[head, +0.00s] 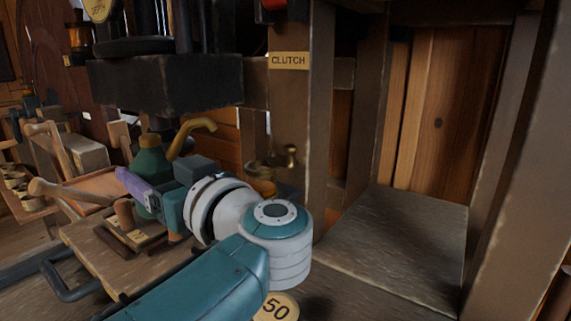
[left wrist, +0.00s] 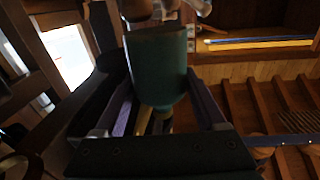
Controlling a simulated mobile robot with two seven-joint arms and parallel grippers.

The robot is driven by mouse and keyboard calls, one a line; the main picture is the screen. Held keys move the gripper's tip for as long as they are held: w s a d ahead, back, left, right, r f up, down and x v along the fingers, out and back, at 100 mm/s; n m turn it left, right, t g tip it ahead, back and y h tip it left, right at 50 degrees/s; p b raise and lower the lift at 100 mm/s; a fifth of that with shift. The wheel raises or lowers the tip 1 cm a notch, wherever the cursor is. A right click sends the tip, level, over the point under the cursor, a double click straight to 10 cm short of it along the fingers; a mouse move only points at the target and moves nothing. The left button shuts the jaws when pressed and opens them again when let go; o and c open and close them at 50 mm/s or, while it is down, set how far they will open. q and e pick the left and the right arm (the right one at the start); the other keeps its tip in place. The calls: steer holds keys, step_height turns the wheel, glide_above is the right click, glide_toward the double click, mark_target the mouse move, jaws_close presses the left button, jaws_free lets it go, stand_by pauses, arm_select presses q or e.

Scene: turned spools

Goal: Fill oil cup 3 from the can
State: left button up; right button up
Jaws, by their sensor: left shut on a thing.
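The oil can (head: 151,163) is green with a curved brass spout (head: 190,134) that points right. My left gripper (head: 138,184) has purple fingers and is shut on the can's body, partly covering it. In the left wrist view the can (left wrist: 158,62) sits between both fingers of the left gripper (left wrist: 162,96). A small brass cup-like fitting (head: 259,171) and a brass knob-like piece (head: 290,155) are by the post, right of the spout and apart from it. I cannot tell which is cup 3. My right gripper is not in view.
A wooden post with a CLUTCH label (head: 289,60) stands behind the brass fittings. A dark heavy block (head: 165,82) hangs above the can. A wooden bench with tools (head: 95,240) is at left. A flat grey board (head: 400,235) at right is clear.

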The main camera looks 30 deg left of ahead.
mark_target(183, 140)
arm_select(q)
steer(key=d+m+b, duration=0.1)
steer(key=w+m+y+b, duration=0.1)
steer(key=shift+d+r+t+y+b, duration=0.25)
steer(key=shift+d+t+y+b, duration=0.05)
steer(key=shift+d+b, duration=0.1)
steer(key=r+m+t+y, duration=0.1)
steer(key=m, duration=0.1)
steer(key=w+d+r+m+t+y+b, duration=0.1)
steer(key=m, duration=0.1)
steer(key=shift+d+t, duration=0.2)
steer(key=shift+t, duration=0.1)
steer(key=shift+w+d+r+m+t+y, duration=0.15)
steer(key=shift+r+m+t+y, duration=0.3)
steer(key=shift+m, duration=0.65)
steer(key=shift+m+t+p, duration=0.25)
steer(key=shift+m+p, duration=0.1)
steer(key=shift+m, duration=0.05)
steer(key=shift+f, duration=0.1)
